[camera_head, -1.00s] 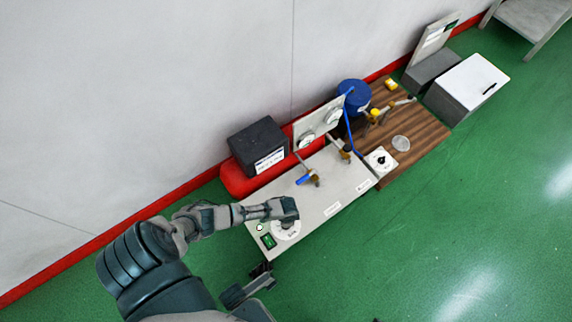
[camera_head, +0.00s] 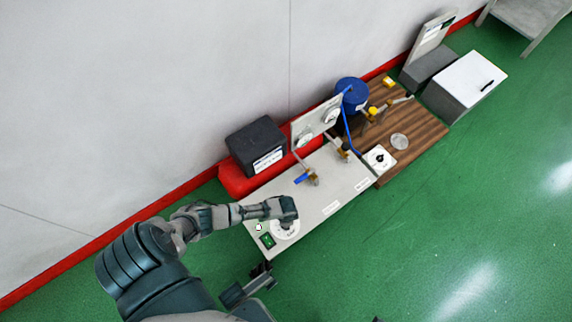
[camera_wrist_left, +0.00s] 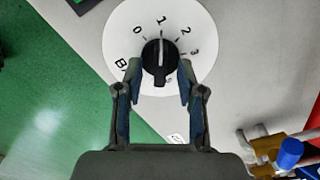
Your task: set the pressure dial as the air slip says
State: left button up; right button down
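The pressure dial (camera_wrist_left: 122,32) is a white disc marked 0, 1, 2, 3 and lettering, partly hidden by my fingers. Its black knob (camera_wrist_left: 160,62) has a pale line pointing at about 1. My left gripper (camera_wrist_left: 160,78) has one finger on each side of the knob, with narrow gaps showing. In the head view the left gripper (camera_head: 285,212) covers much of the dial (camera_head: 286,232). A dark end that appears to be my right gripper (camera_head: 262,272) is low beside the bench's front corner; its fingers are unclear. I cannot identify the air slip; labels are too small to read.
The grey bench panel (camera_head: 318,212) carries a green switch (camera_head: 267,240) and a blue-handled valve (camera_head: 303,179). Behind stand gauges (camera_head: 304,138), a black box (camera_head: 257,143) and a blue pot (camera_head: 352,92). A wooden board (camera_head: 425,130) lies at right.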

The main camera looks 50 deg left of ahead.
pick_arm(q)
notch_tip(320, 180, up, 11)
jog(key=shift+r, duration=0.2)
dwell(0.6)
